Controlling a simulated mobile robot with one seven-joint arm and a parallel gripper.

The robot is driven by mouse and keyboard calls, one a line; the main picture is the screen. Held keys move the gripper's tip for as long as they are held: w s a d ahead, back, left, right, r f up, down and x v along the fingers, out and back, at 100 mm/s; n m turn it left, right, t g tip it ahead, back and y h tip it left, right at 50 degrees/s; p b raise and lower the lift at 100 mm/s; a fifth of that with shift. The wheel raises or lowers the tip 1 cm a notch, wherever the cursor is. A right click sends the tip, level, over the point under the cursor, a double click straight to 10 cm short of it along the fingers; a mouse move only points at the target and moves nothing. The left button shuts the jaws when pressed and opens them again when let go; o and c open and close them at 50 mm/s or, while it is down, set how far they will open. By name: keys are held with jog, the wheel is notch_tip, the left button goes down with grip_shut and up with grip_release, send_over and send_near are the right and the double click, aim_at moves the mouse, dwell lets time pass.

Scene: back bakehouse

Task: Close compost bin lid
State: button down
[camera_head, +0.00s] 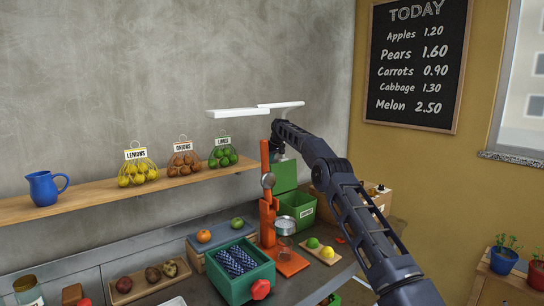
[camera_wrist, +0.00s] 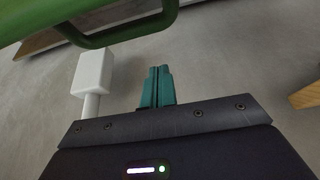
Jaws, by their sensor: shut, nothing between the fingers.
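The green compost bin (camera_head: 299,201) stands on the counter, with a small pale label on its front. Its lid (camera_head: 285,176) stands up at the back, so the bin is open. My gripper (camera_head: 280,155) is at the end of my arm, close to the lid's upper edge; whether it touches is unclear. In the wrist view my gripper's teal fingers (camera_wrist: 158,70) are together and empty. A large green part with a loop-like bar (camera_wrist: 130,32), probably the lid and its handle, crosses the top of that view, just beyond the fingertips.
An orange press (camera_head: 268,205) stands left of the bin, beside a green crate (camera_head: 240,282) of dark patterned things. A tray (camera_head: 319,253) with fruit lies in front. A wooden box (camera_head: 382,197) is behind my arm. A shelf (camera_head: 95,202) runs along the wall.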

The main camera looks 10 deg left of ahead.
jog(key=shift+s+d, duration=1.4)
jog(key=shift+s, duration=0.05)
jog(key=shift+s+d+r, duration=0.15)
jog(key=shift+s+d, duration=0.2)
